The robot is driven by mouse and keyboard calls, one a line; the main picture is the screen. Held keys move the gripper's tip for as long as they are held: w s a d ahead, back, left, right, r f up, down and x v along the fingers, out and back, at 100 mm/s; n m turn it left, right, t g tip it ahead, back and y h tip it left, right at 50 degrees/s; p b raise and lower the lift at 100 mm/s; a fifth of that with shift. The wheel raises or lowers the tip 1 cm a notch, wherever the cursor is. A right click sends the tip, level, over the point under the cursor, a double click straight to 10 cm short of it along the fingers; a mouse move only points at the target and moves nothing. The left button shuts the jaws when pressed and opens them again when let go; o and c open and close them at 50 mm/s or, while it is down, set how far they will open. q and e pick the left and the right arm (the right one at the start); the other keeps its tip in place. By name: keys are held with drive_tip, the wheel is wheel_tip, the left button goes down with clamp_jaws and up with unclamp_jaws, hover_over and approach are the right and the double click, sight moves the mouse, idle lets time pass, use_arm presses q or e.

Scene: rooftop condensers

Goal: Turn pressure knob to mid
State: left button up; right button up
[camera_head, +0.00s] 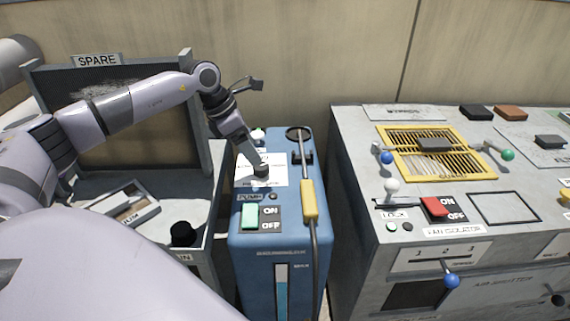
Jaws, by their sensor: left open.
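A blue machine (245,262) stands in the middle of the view. On its top is a white label plate (277,172) with a dark round pressure knob (261,171) at its lower edge. My left gripper (256,163) comes down from the upper left, with its tips at or just above this knob. It is open; whether its fingers touch the knob is too small to tell. The gripper and wrist cover part of the label, and the knob's pointer cannot be read. My right gripper is not in view.
The blue machine also carries a green ON/OFF pump switch (249,216) and a yellow-handled lance (309,201) with a hose. A grey panel (350,215) with levers and a red switch (435,207) stands right. An open grey SPARE box (97,60) stands left.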

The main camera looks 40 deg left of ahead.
sight(260, 165)
use_arm(q)
drive_tip(key=x, duration=0.4)
drive_tip(key=a+x, duration=0.1)
drive_tip(key=x, duration=0.1)
drive_tip(key=shift+w+f+b, duration=0.3)
drive_tip(key=shift+f+b, duration=0.05)
drive_tip(key=shift+b, duration=0.05)
drive_tip(key=c, duration=1.1)
